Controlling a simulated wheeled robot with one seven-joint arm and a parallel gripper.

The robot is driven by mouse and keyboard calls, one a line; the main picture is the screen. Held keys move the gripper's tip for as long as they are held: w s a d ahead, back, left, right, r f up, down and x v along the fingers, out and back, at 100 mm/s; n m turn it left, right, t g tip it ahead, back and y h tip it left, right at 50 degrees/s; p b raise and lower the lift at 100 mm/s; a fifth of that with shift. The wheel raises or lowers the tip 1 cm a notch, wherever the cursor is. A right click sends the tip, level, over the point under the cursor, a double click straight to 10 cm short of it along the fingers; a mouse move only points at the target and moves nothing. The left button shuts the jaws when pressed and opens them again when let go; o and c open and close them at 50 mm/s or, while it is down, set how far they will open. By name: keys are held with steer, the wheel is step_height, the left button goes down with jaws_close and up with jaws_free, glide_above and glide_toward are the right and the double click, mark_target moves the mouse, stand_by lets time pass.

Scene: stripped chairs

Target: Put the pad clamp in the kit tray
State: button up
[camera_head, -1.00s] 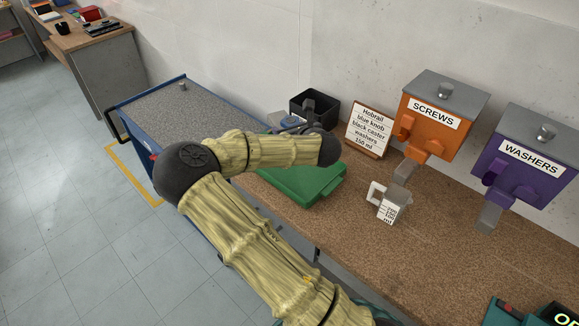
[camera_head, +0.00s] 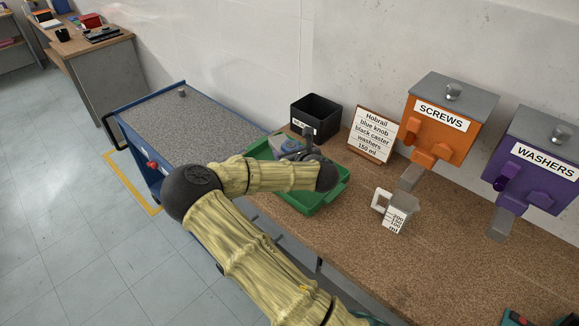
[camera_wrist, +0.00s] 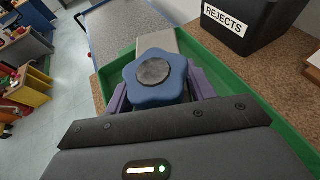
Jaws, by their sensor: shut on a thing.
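The pad clamp has a blue star-shaped knob (camera_wrist: 157,78) with a grey centre; it also shows in the head view (camera_head: 289,146). A pale grey bar (camera_wrist: 157,42) extends beyond the knob in the wrist view. My gripper (camera_head: 299,153) is shut on the clamp, with purple parts at both sides of the knob in the wrist view. The kit tray (camera_head: 336,191) is the open green tray on the bench. The clamp is over or within the tray's walls; I cannot tell whether it touches the floor. My forearm hides the tray's near left part.
A black REJECTS bin (camera_head: 318,112) stands just behind the tray. A sign (camera_head: 373,133), a measuring jug (camera_head: 397,212) and the orange SCREWS (camera_head: 437,120) and purple WASHERS (camera_head: 530,168) dispensers are to the right. A blue-edged cart (camera_head: 190,125) adjoins on the left.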

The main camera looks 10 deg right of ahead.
steer(key=shift+f, duration=0.6)
steer(key=shift+d+f, duration=0.15)
steer(key=shift+s, duration=0.1)
steer(key=f, duration=0.3)
steer(key=shift+a, duration=0.2)
steer(key=shift+f, duration=0.35)
steer(key=shift+d+f, duration=0.1)
steer(key=shift+f, duration=0.05)
steer(key=o, duration=1.2)
